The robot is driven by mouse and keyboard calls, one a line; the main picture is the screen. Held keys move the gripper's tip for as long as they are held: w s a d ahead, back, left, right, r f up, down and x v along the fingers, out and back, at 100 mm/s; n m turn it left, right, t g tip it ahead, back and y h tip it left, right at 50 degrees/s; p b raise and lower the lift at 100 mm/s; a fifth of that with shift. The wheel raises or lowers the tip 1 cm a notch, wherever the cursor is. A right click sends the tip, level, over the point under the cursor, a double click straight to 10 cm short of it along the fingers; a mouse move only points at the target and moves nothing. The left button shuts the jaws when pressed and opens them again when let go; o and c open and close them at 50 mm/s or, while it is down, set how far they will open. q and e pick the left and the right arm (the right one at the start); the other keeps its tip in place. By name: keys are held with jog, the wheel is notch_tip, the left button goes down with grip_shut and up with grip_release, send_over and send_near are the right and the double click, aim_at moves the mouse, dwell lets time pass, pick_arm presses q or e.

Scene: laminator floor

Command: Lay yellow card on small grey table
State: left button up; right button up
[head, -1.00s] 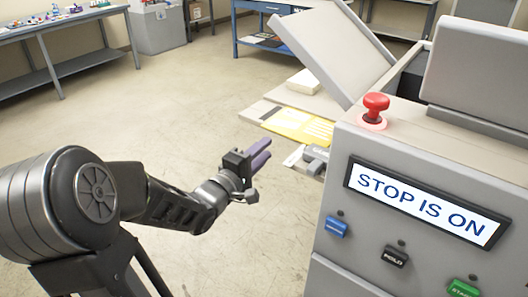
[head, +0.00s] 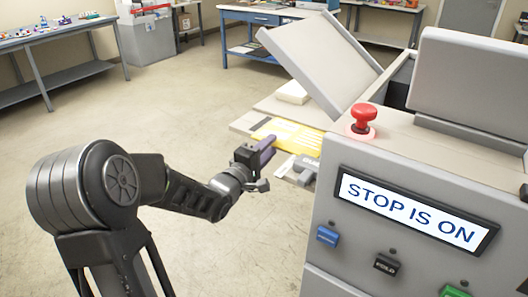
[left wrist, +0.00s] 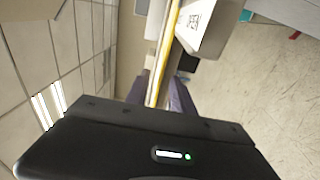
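The yellow card (head: 290,133) lies flat on the pale shelf (head: 250,122) at the left side of the laminator, partly hidden behind my left gripper. My left gripper (head: 268,150) is at the card's near edge in the head view. In the left wrist view its purple fingers (left wrist: 160,96) stand apart, and the yellow card (left wrist: 161,62) shows edge-on as a thin strip between them. I cannot tell whether either finger touches it. My right gripper is not in view. I cannot make out which thing is the small grey table.
The laminator (head: 400,140) fills the right, with a tilted grey cover (head: 318,52), a red stop button (head: 363,115) and a display reading "STOP IS ON" (head: 412,209). A grey clamp-like part (head: 304,166) sits beside the gripper. Benches stand behind. The floor at left is clear.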

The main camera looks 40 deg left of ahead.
pick_arm(q)
jog(key=shift+c, duration=0.2)
grip_shut()
dwell(1.2)
